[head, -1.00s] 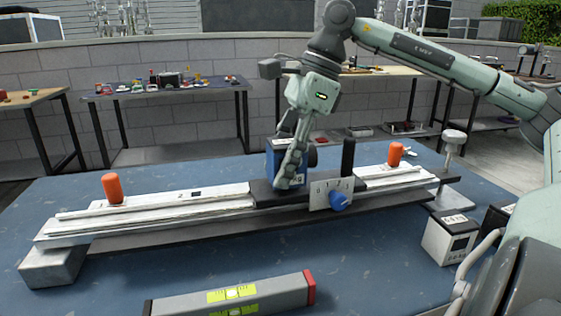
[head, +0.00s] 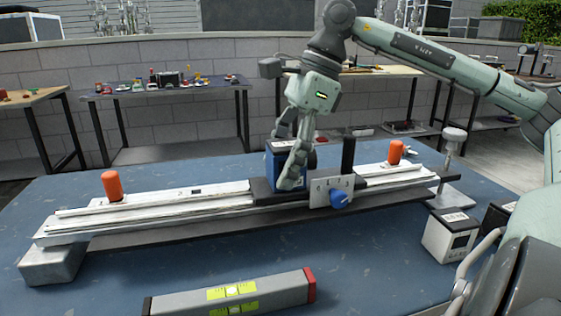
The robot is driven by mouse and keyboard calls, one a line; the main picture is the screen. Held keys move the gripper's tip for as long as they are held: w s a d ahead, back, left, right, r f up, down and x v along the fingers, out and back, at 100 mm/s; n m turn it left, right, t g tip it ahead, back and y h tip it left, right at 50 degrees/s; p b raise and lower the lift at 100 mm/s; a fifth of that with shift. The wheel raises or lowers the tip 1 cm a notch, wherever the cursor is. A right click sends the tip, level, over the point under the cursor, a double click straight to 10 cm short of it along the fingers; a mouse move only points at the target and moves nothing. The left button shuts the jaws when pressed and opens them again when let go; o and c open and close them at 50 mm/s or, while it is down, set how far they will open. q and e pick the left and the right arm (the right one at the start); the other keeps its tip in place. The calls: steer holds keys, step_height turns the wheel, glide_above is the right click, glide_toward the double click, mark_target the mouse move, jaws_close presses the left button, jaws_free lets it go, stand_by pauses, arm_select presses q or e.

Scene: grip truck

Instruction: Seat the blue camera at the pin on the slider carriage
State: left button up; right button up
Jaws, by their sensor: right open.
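The blue camera (head: 271,168) stands upright on the black slider carriage (head: 265,195), at the left part of the carriage. My right gripper (head: 289,168) points down over the camera with its fingers open around it, one finger in front of it. The near finger hides part of the camera's face. The pin itself is not distinguishable; a black upright post (head: 348,158) stands on the carriage to the right of the camera. My left gripper is not in view.
The white slider rail (head: 150,208) has orange stops (head: 112,186) near both ends. A white numbered plate with a blue knob (head: 339,200) is at the carriage front. A spirit level (head: 235,295) lies in front; weight blocks (head: 449,237) stand at right.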

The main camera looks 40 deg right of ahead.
steer(key=shift+f, duration=0.15)
steer(key=v, duration=1.2)
steer(key=shift+s+a, duration=0.1)
stand_by(0.3)
